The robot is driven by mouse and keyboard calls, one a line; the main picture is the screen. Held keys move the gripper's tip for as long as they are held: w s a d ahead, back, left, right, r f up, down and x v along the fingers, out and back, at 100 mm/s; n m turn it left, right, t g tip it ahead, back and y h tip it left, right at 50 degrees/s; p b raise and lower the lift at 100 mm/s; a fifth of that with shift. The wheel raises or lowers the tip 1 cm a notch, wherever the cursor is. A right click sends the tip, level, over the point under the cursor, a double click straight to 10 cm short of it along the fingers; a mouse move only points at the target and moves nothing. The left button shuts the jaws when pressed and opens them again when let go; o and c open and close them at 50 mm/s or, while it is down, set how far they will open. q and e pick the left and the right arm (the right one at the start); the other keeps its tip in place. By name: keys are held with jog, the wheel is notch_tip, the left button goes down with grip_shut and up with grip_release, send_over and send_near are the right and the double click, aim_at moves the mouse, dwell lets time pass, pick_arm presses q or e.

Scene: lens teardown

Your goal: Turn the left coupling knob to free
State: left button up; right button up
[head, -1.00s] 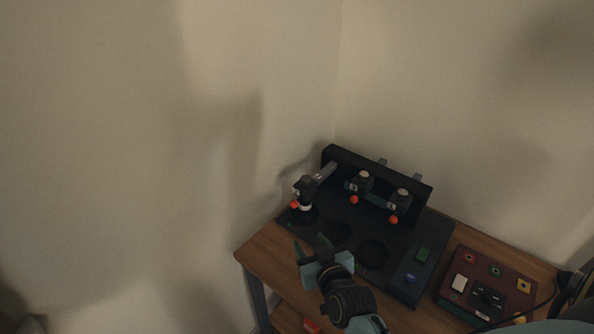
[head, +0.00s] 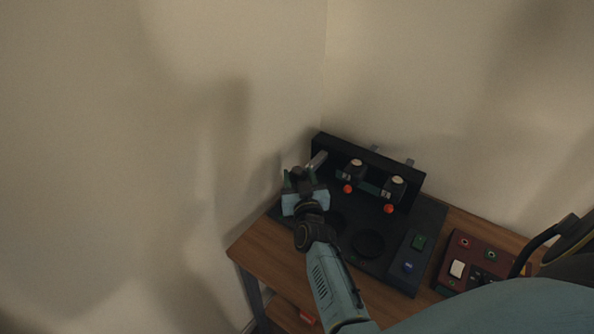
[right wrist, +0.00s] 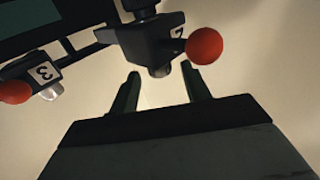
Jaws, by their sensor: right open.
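The black stand (head: 370,158) carries a row of dark coupling units with pale round tops and red balls. The middle unit (head: 355,170) and right unit (head: 393,187) show clearly. The left unit, with its knob, is mostly hidden by my right gripper (head: 299,178); only its grey arm (head: 317,161) shows behind. In the right wrist view, the right gripper (right wrist: 160,82) is open. A dark block (right wrist: 152,42) with a red ball (right wrist: 205,47) and silver tip sits just beyond the fingers, its number unclear. I cannot tell whether they touch.
The base plate (head: 425,215) has dark round recesses (head: 369,243), a green button (head: 419,242) and a blue button (head: 408,267). A dark red box (head: 456,247) stands to the right on the wooden table (head: 258,247). Walls rise close behind and left.

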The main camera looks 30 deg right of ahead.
pick_arm(q)
jog(key=shift+w+f, duration=0.15)
jog(key=shift+w, duration=0.15)
pick_arm(e)
jog(key=shift+x, duration=1.4)
jog(key=shift+c, duration=0.2)
jog(key=c, duration=0.9)
